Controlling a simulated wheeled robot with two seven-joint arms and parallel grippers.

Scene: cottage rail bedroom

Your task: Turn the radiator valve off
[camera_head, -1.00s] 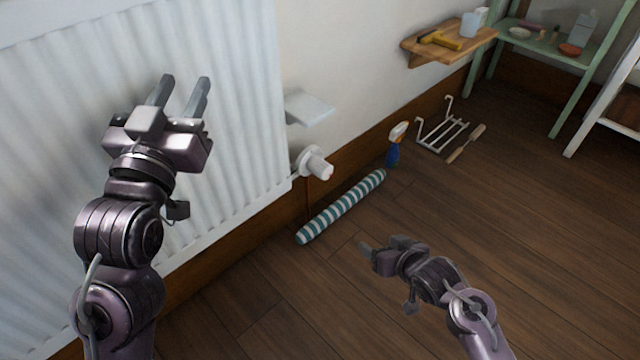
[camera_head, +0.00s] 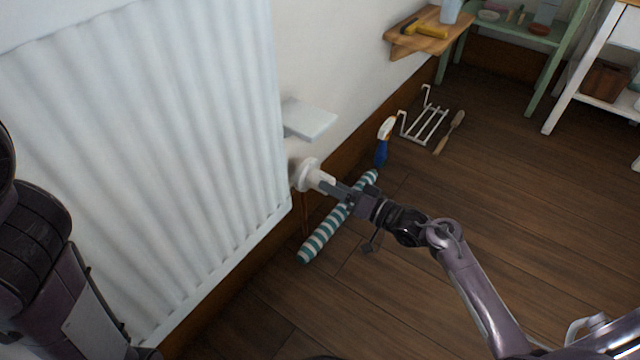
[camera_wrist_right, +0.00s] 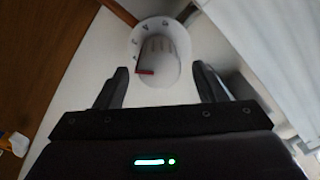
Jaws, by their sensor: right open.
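The white radiator valve (camera_head: 311,174) sticks out from the lower right edge of the white radiator (camera_head: 150,130). In the right wrist view the valve knob (camera_wrist_right: 158,60) shows a numbered collar, a ribbed grip and a red mark. My right gripper (camera_head: 334,188) is open, with its fingertips at the knob's outer end. In the wrist view the fingers (camera_wrist_right: 162,85) stand on either side below the knob, with gaps. Whether they touch it I cannot tell. My left arm shows at the left edge of the head view; its gripper is out of frame.
A small white shelf (camera_head: 308,118) juts from the wall above the valve. A striped draught roll (camera_head: 322,238) lies on the floor beneath my right gripper. A spray bottle (camera_head: 383,142), a white rack (camera_head: 424,124) and a brush (camera_head: 449,132) are farther back.

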